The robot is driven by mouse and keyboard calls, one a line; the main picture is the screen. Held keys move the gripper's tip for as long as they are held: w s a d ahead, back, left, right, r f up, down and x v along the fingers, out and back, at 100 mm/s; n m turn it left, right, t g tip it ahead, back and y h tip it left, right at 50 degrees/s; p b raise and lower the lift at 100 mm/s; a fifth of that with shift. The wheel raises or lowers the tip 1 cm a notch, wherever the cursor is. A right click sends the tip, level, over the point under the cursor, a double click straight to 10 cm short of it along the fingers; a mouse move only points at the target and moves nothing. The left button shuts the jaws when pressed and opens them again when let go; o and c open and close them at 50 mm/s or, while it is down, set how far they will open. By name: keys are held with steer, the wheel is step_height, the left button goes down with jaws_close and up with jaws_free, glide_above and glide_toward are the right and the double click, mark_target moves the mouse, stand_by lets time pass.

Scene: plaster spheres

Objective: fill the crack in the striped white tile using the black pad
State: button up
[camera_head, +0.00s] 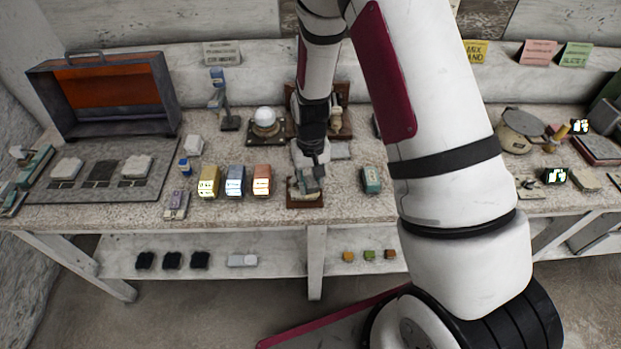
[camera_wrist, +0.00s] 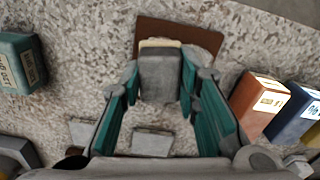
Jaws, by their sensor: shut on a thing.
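My gripper (camera_head: 306,182) is low over the middle of the bench's front. In the wrist view, its teal-lined fingers (camera_wrist: 160,78) are shut on a grey block (camera_wrist: 160,75) with a cream far edge. The block is over a brown plate (camera_wrist: 202,37); I cannot tell if they touch. The brown plate also shows in the head view (camera_head: 306,204). I cannot make out a striped white tile with a crack. Several black blocks (camera_head: 172,260) lie on the lower shelf; I cannot tell whether one is the black pad.
Yellow, blue and orange boxes (camera_head: 262,180) stand left of my gripper. A teal box (camera_head: 371,179) stands to its right. A dark tray (camera_head: 90,190) with pale lumps lies at left before an open case (camera_head: 112,90). Pale flat pieces (camera_wrist: 152,142) lie nearby.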

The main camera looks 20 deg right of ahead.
steer(key=shift+w+d+b, duration=0.15)
steer(key=shift+w+b, duration=0.55)
steer(key=shift+w, duration=0.85)
steer(key=shift+s+r+p, duration=0.15)
steer(key=shift+s+p, duration=0.35)
steer(key=shift+s, duration=0.35)
steer(key=shift+s+p, duration=0.4)
steer(key=shift+s, duration=0.35)
steer(key=shift+f, duration=0.2)
steer(key=shift+w, duration=0.1)
steer(key=shift+w+r, duration=0.75)
